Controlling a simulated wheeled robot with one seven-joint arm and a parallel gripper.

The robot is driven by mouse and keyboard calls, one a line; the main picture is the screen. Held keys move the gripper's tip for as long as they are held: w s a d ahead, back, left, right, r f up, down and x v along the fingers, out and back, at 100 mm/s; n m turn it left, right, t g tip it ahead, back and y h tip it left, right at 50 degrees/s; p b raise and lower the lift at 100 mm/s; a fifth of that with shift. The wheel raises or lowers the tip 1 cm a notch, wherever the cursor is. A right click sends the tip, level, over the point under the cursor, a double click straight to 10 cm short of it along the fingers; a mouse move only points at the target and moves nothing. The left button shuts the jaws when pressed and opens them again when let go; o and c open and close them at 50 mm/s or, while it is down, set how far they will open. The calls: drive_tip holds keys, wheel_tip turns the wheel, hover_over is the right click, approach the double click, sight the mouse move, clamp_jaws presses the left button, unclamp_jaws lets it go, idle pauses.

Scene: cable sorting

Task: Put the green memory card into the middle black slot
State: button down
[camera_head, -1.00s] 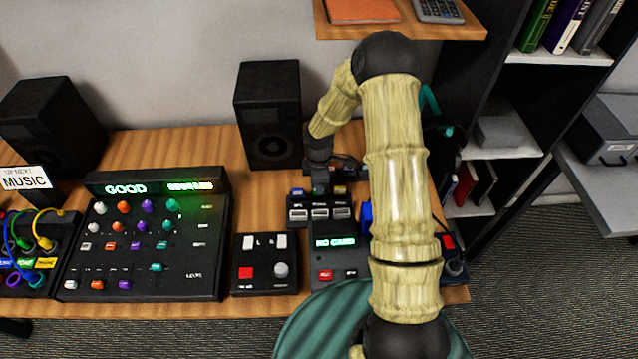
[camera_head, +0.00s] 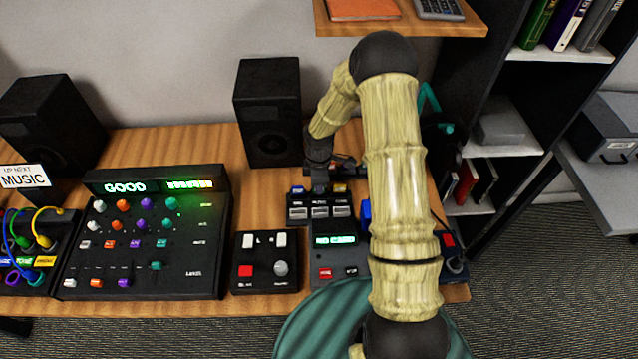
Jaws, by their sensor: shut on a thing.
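My gripper (camera_head: 319,188) points down at the middle of a small black card holder (camera_head: 319,222), between a blue card top (camera_head: 297,189) on the left and a yellow one (camera_head: 340,188) on the right. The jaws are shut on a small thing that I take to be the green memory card. The gripper hides it, and its colour does not show. The middle slot is hidden behind the gripper too, so I cannot tell whether the card is in it or above it. In front of the holder, a black unit has a green "NO CARD" display (camera_head: 335,240).
A black speaker (camera_head: 268,115) stands behind and left of the holder. A small button box (camera_head: 264,263) and a mixer (camera_head: 150,235) lie to the left. My arm covers the desk to the right. A shelf (camera_head: 400,28) overhangs the back.

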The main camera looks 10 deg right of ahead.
drive_tip(key=c, duration=1)
unclamp_jaws()
drive_tip(key=shift+r, duration=0.15)
drive_tip(key=shift+r+p, duration=3.05)
drive_tip(key=shift+r, duration=0.35)
